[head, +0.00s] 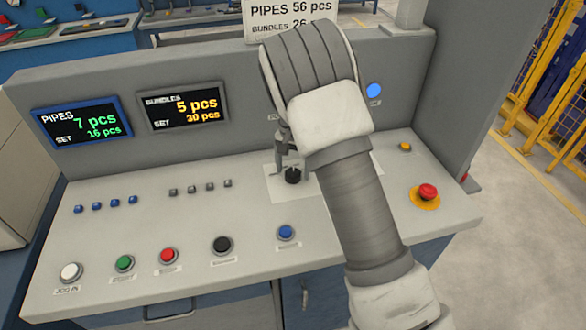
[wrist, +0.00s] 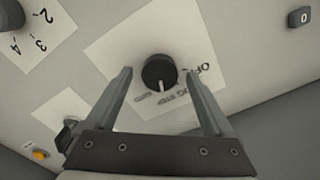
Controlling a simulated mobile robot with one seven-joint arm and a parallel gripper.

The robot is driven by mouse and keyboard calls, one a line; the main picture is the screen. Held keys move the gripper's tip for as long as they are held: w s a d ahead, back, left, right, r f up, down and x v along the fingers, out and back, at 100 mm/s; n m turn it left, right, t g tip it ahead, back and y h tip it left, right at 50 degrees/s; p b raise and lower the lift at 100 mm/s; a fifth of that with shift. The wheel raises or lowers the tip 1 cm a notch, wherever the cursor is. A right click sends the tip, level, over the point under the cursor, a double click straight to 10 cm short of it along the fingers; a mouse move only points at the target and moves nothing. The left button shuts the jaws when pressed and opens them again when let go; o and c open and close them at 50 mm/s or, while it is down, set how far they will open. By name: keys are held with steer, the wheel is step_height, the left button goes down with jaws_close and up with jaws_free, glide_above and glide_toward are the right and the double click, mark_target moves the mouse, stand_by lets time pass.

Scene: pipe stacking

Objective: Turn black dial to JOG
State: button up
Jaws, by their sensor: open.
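The black dial (head: 292,176) sits on a white label plate (head: 280,191) on the sloping control panel in the head view. In the wrist view the dial (wrist: 159,72) is round with a pale pointer mark on its lower edge. Printed words lie below and right of it, upside down and partly hidden, too small to read surely. My gripper (wrist: 158,78) is open, its two fingers on either side of the dial with gaps to both. I cannot tell how far the fingertips are above the panel. In the head view my gripper (head: 280,165) is largely hidden by my arm.
Nearby are a black button (head: 222,246), a blue button (head: 287,233), a red emergency button (head: 428,192) and a small yellow button (head: 405,147). Two displays (head: 183,107) stand on the upright back panel. The wrist view shows another numbered dial (wrist: 10,15) at upper left.

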steer(key=shift+f, duration=0.2)
steer(key=shift+c, duration=0.2)
steer(key=c, duration=1.3)
steer(key=shift+c, duration=0.2)
steer(key=shift+n, duration=0.4)
steer(key=n+b, duration=0.1)
steer(key=n, duration=0.2)
steer(key=shift+n+b, duration=0.35)
steer(key=shift+n, duration=1.65)
